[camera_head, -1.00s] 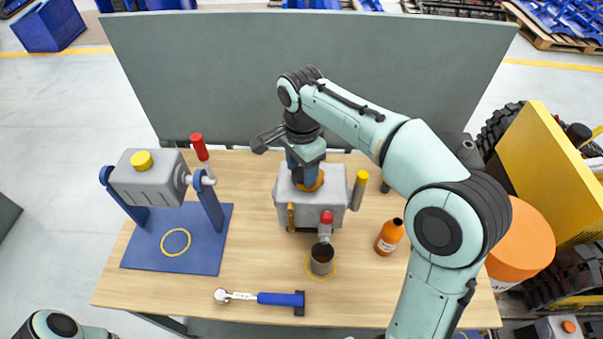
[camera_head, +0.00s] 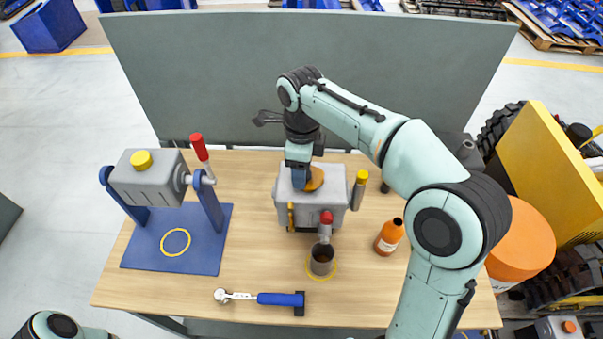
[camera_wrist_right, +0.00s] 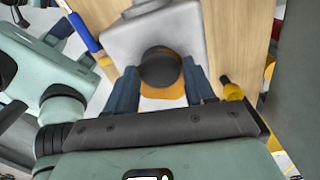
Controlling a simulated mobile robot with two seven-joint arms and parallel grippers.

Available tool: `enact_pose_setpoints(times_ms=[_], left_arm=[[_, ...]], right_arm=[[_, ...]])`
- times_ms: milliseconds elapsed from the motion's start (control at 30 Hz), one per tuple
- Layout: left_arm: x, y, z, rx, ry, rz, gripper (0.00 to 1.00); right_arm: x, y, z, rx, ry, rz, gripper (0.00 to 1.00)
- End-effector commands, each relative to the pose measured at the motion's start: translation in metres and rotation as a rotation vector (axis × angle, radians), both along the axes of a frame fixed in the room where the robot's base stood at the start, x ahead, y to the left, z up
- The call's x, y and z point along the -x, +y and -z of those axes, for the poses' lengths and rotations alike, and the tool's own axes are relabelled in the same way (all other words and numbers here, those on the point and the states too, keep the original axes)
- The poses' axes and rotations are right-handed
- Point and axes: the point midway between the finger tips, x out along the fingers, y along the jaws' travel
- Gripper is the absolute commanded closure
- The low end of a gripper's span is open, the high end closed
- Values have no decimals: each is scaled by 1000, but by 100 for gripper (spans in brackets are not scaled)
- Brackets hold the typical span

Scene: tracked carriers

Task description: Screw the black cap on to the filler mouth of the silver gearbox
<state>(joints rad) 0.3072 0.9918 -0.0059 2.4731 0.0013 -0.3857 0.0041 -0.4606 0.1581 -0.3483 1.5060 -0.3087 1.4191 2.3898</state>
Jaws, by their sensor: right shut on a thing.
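The silver gearbox (camera_head: 297,212) stands upright near the middle of the wooden table, and its top fills the upper part of the wrist view (camera_wrist_right: 125,42). An orange collar (camera_head: 316,179) shows on its top, and also in the wrist view (camera_wrist_right: 166,103). My right gripper (camera_head: 302,182) points down over the gearbox top. In the wrist view its blue fingers (camera_wrist_right: 162,82) are shut on the round black cap (camera_wrist_right: 160,67), which sits over the orange collar. In the head view the fingers hide the cap. Whether its thread is engaged cannot be seen.
A grey unit (camera_head: 150,184) with a yellow knob sits in a blue stand (camera_head: 140,255) at left. A ratchet (camera_head: 262,298) lies in front. A dark cup (camera_head: 321,259) and an orange bottle (camera_head: 389,237) stand nearby. A grey panel (camera_head: 250,80) rises behind.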

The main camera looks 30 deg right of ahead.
Motion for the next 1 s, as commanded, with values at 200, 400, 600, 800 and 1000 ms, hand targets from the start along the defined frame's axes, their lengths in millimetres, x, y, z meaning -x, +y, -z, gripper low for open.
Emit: enact_pose_setpoints(times_ms=[200,400,600,800,1000], left_arm=[[1,0,1,0,1,0,25],[3,0,3,0,3,0,25],[30,0,43,0,35,0,25],[46,0,74,0,52,0,25],[52,0,93,0,59,0,25]], right_arm=[[-1,1,-1,-3,-4,214,76],[-1,1,-1,-3,-4,530,76],[-1,0,12,0,6,681,86],[-1,1,8,4,0,733,87],[-1,0,6,4,2,821,87]])
